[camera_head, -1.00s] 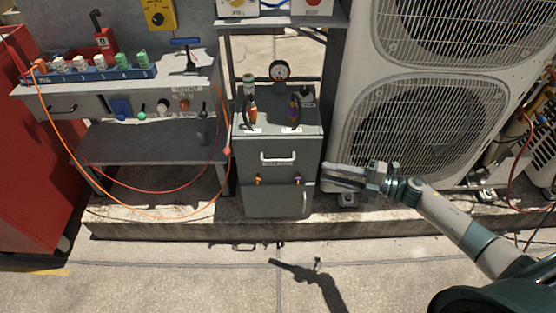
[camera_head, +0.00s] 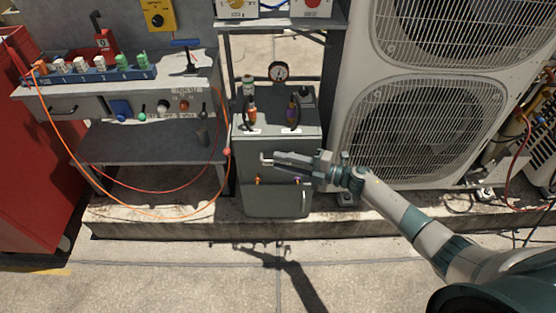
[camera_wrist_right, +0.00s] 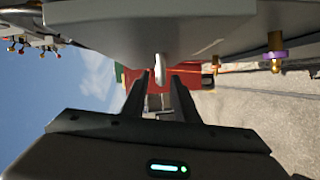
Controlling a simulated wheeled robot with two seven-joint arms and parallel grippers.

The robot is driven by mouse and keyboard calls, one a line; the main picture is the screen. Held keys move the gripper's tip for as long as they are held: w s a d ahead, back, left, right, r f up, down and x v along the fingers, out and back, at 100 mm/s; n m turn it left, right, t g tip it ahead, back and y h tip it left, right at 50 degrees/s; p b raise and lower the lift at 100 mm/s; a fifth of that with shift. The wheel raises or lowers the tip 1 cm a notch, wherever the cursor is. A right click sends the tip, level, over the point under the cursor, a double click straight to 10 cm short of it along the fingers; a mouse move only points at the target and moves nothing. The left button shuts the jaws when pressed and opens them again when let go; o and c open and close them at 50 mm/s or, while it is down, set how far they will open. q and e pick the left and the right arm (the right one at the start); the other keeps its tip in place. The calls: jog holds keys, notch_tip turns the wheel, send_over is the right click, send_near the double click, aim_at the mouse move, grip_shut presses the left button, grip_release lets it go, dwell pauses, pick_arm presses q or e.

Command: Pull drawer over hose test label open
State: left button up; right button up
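A grey cabinet (camera_head: 243,150) stands below the pressure gauge, with a drawer front in its upper part. The drawer's pale bar handle (camera_head: 265,158) is mostly hidden behind my right gripper (camera_head: 276,161); its left end shows. In the wrist view the handle (camera_wrist_right: 159,66) shows end-on between the tips of my right gripper (camera_wrist_right: 160,77). The fingers are apart, one on each side of it, with no clear contact. The drawer looks shut. The label beneath the handle is hidden by the gripper. My left gripper is not in view.
Two small brass fittings with coloured rings (camera_head: 297,181) stick out below the drawer; one also shows in the wrist view (camera_wrist_right: 275,53). A lower door (camera_head: 275,203) is beneath. A condenser unit (camera_head: 410,130) stands right, a workbench (camera_head: 150,150) with an orange hose left. The floor in front is clear.

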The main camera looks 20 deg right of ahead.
jog(key=shift+x, duration=0.95)
jog(key=shift+c, duration=0.7)
grip_shut()
